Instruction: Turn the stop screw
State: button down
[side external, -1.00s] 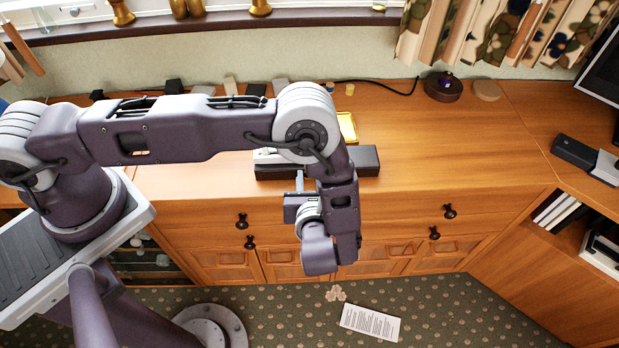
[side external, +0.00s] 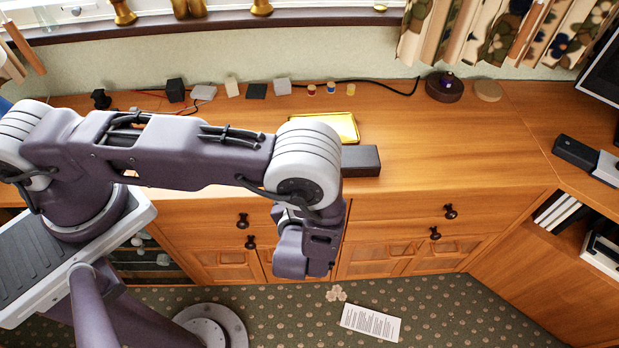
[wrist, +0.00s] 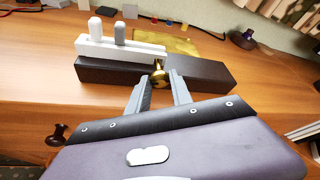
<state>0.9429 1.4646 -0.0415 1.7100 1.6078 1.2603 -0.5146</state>
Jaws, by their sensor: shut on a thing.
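The stop screw (wrist: 160,72) is a round brass knob at the right end of a white bar (wrist: 108,48), which has two upright pegs, one white and one grey. The bar lies along a long dark block (wrist: 205,74) on the wooden top. My gripper (wrist: 160,80) reaches in from the front in the wrist view, its two grey fingers shut on the brass screw. In the side external view, my arm hides the gripper, the screw and most of the block; only the block's right end (side external: 362,160) shows.
A yellow tray (side external: 338,124) lies behind the block. Several small blocks, spools and cables line the back wall. A dark round base (side external: 444,86) stands at back right. The wooden top (side external: 450,140) is clear right of the block.

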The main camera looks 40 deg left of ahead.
jog(key=shift+a+n+t+h, duration=0.1)
jog(key=shift+n+t+h, duration=0.45)
jog(key=shift+n, duration=0.75)
jog(key=shift+t, duration=0.25)
jog(key=c, duration=1.1)
grip_release()
jog(key=shift+c, duration=0.2)
jog(key=shift+s, duration=0.1)
jog(key=v, duration=0.7)
